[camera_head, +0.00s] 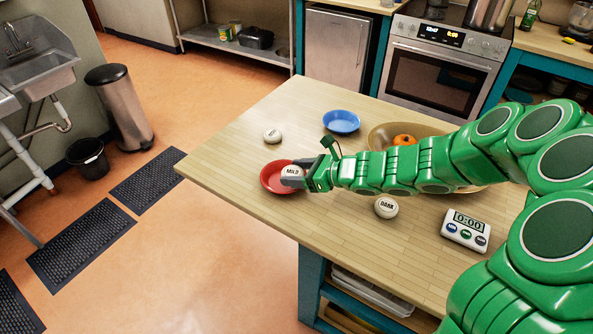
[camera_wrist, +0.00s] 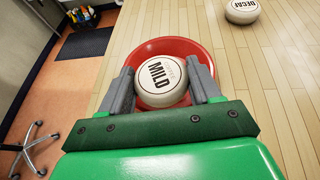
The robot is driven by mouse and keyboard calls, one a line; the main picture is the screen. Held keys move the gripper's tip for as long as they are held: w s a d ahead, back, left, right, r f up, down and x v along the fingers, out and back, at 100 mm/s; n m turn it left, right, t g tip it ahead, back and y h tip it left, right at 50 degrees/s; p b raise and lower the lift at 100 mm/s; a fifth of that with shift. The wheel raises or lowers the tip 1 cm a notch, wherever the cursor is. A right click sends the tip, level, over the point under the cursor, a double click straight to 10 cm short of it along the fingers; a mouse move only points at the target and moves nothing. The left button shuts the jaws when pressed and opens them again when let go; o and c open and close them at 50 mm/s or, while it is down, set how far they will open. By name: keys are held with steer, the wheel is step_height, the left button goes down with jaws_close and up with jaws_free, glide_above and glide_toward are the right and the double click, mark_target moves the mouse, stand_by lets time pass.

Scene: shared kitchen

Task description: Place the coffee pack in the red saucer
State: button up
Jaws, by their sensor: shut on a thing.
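My gripper (camera_head: 300,179) is shut on a round white coffee pack (camera_head: 291,171) marked MILD. The red saucer (camera_head: 270,184) is on the table near its left edge. In the wrist view, the pack (camera_wrist: 161,82) sits between the two grey fingers of my gripper (camera_wrist: 163,90), with the rim of the red saucer (camera_wrist: 165,45) around and behind it. The pack is over or in the saucer; I cannot tell whether it touches the bottom. My gripper hides part of the saucer.
Another white pack (camera_head: 272,135), marked DECAF in the wrist view (camera_wrist: 242,10), lies behind the saucer. A DARK pack (camera_head: 386,207) lies near my arm. A blue bowl (camera_head: 341,121), a wide bowl (camera_head: 384,134) with orange fruit, and a timer (camera_head: 466,229) stand on the wooden table (camera_head: 250,108).

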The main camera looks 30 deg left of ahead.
steer(key=shift+f, duration=0.15)
steer(key=o, duration=1)
steer(key=shift+r, duration=0.7)
steer(key=shift+v, duration=6)
steer(key=shift+f, duration=0.1)
